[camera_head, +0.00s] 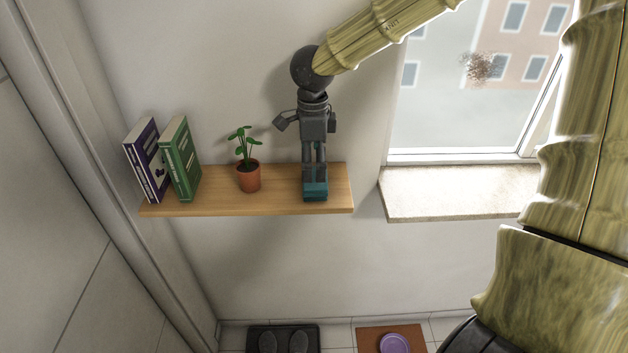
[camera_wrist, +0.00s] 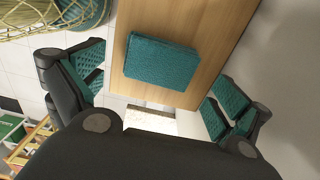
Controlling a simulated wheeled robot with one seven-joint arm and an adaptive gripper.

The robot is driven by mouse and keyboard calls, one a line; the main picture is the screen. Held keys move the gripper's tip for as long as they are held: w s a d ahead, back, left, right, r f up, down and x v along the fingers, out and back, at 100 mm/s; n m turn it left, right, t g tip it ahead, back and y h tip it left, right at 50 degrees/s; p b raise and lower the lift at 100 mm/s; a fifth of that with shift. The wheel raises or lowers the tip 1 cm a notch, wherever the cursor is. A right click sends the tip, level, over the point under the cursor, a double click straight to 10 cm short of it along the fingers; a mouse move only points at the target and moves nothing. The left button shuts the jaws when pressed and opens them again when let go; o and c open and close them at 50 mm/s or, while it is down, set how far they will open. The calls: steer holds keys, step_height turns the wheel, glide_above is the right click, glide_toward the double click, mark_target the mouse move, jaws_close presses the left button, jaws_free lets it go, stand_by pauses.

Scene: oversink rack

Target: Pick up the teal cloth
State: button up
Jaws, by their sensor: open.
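The teal cloth (camera_wrist: 163,62) is a folded, textured rectangle lying flat on the wooden shelf (camera_wrist: 211,28) in the wrist view. In the head view the cloth (camera_head: 315,192) shows at the shelf's right part, below my gripper (camera_head: 314,178). In the wrist view my gripper (camera_wrist: 158,92) is open, with one teal-padded finger to the left of the cloth and one to the right. Nothing is seen held between them. The fingers and cloth overlap closely in the head view, so the height gap is hard to tell.
A potted plant (camera_head: 249,176) stands left of my gripper on the shelf, with a green book (camera_head: 181,160) and a purple book (camera_head: 146,162) farther left. A window sill (camera_head: 455,191) lies to the right. Below are dark shoes (camera_head: 283,342) and a purple dish (camera_head: 394,343).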

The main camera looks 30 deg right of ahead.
mark_target(315, 178)
steer(key=shift+s+d+f+p, duration=0.15)
steer(key=shift+f+p, duration=0.25)
steer(key=shift+f, duration=0.25)
steer(key=shift+d+f+p, duration=0.15)
steer(key=shift+f+p, duration=0.4)
steer(key=shift+f, duration=1.55)
steer(key=c, duration=0.7)
